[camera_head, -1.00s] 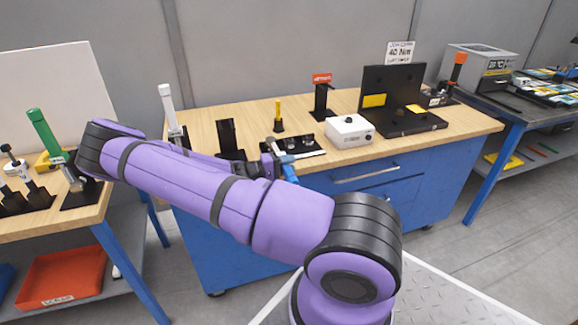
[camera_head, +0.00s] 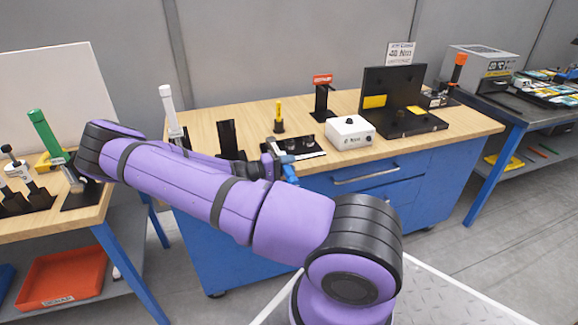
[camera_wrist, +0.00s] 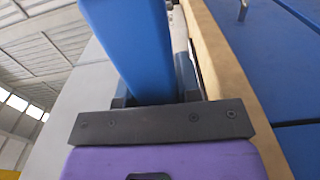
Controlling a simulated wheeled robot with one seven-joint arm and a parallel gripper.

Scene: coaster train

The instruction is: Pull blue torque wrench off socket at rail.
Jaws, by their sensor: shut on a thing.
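The blue torque wrench (camera_wrist: 135,45) fills the middle of the wrist view as a wide blue handle between my gripper's fingers. In the head view a short blue part of it (camera_head: 289,173) shows at the front edge of the wooden bench. My gripper (camera_head: 275,165) is shut on the wrench there, partly hidden behind my purple forearm. The socket and the wrench's head end cannot be made out. A black plate with small metal parts (camera_head: 300,152) lies just behind the gripper.
The wooden bench top (camera_head: 225,108) carries a white box (camera_head: 350,133), a black open case (camera_head: 390,95), a yellow-handled tool (camera_head: 279,113) and a white-handled tool (camera_head: 168,107). A green-handled tool (camera_head: 42,130) stands on the left table. Blue drawers (camera_head: 375,185) are below the gripper.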

